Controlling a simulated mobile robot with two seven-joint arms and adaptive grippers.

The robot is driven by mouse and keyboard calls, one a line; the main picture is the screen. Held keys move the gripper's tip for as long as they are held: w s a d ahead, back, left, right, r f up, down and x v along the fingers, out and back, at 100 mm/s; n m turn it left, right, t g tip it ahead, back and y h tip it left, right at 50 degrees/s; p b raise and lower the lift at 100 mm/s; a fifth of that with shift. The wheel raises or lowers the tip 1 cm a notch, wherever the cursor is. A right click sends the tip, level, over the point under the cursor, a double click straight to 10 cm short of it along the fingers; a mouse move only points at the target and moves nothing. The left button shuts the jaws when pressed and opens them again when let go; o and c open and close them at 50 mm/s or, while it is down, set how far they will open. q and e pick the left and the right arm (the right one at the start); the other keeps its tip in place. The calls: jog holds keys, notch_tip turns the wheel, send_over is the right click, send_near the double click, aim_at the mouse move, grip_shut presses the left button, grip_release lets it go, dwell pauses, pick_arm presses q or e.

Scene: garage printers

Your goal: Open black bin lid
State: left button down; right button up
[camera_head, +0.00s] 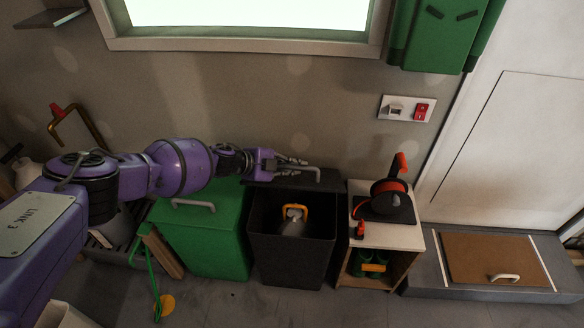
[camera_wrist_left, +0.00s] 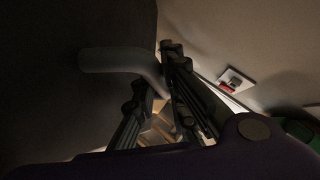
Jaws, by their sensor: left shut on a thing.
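The black bin (camera_head: 291,255) stands against the wall. Its lid (camera_head: 328,184) is raised at the back, so the bin's inside shows, with a grey thing with a yellow handle (camera_head: 295,211) in it. My left gripper (camera_head: 303,165) reaches in from the left, above the bin, and is shut on the grey lid handle (camera_head: 317,174). In the left wrist view the handle (camera_wrist_left: 112,61) runs from the dark lid (camera_wrist_left: 55,100) toward my left gripper's fingers (camera_wrist_left: 167,85). My right gripper is not in view.
A green bin (camera_head: 205,240) with a closed lid stands left of the black bin. A small shelf (camera_head: 402,236) with a red and black reel (camera_head: 388,198) stands close on the right. The wall is close behind; the floor (camera_head: 300,307) in front is clear.

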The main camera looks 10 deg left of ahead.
pick_arm(q)
jog(key=c, duration=1.8)
grip_release()
jog(key=shift+o, duration=0.2)
jog(key=v, duration=1.2)
